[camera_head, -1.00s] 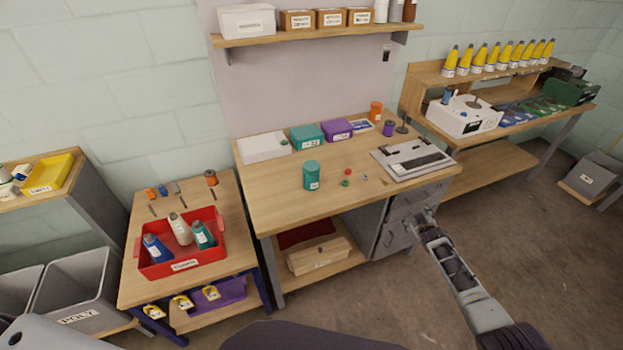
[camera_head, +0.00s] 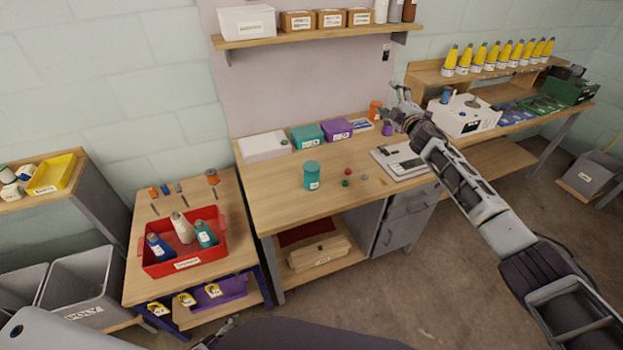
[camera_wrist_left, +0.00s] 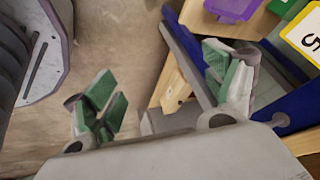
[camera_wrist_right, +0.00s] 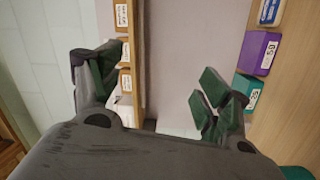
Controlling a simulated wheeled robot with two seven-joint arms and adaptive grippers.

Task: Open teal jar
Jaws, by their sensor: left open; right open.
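The teal jar (camera_head: 311,176) stands upright with its lid on, near the middle left of the wooden workbench (camera_head: 262,200). A teal edge (camera_wrist_right: 297,172) at the lower right corner of the right wrist view may be the jar. My right gripper (camera_head: 400,102) is open and empty, raised over the back right of the bench, well right of the jar. My left gripper (camera_head: 222,330) shows only partly at the bottom of the head view, low and in front of the bench; the left wrist view shows it open and empty (camera_wrist_left: 165,85).
A teal box (camera_head: 307,135), a purple box (camera_head: 337,130) and a white box (camera_head: 265,147) line the bench's back. Small red and green pieces (camera_head: 347,172) lie right of the jar. A shelf (camera_head: 320,32) hangs above; a red bin (camera_head: 185,262) stands left.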

